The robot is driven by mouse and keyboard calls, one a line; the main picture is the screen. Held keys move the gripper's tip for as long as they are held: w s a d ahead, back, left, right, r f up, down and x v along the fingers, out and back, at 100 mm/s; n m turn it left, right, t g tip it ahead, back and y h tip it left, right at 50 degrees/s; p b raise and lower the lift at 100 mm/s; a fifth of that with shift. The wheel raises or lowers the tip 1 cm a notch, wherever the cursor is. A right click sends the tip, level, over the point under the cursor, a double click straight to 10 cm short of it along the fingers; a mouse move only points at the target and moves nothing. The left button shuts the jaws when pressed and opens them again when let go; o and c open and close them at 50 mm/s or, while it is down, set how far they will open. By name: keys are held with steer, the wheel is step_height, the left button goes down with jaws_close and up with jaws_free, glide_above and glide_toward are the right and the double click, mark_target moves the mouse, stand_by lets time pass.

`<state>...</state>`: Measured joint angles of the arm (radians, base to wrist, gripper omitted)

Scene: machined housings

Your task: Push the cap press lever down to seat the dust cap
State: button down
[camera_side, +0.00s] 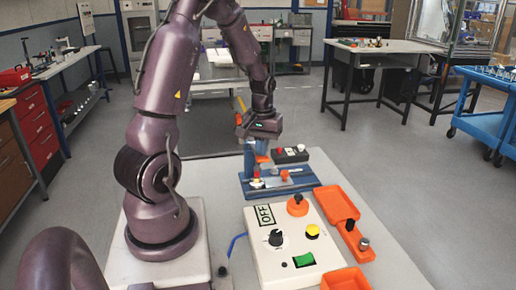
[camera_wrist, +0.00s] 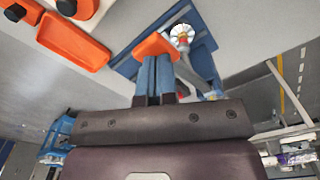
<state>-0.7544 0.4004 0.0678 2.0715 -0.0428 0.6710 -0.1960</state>
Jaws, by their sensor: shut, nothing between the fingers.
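My gripper (camera_side: 263,147) is above the blue press fixture (camera_side: 308,184) at the far end of the bench. Its two fingers (camera_wrist: 156,68) are together and empty. An orange paddle, apparently the lever's end (camera_side: 262,158), is just below the fingers. In the wrist view the orange paddle (camera_wrist: 154,46) is right at the fingertips; I cannot tell whether they touch. A white, ribbed round part (camera_wrist: 182,35), possibly the dust cap, is beside the paddle. In the side view a small white part with a red top (camera_side: 256,181) stands on the fixture. The cap's seat is not clear.
A control box (camera_side: 262,254) with knobs, a yellow button and a green switch stands nearer the camera. Orange trays (camera_side: 336,204) lie to its right. A dark box with buttons (camera_side: 290,155) is behind the fixture. The bench's right side is partly clear.

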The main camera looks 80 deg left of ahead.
steer(key=shift+f, duration=1.95)
steer(key=shift+r, duration=5.05)
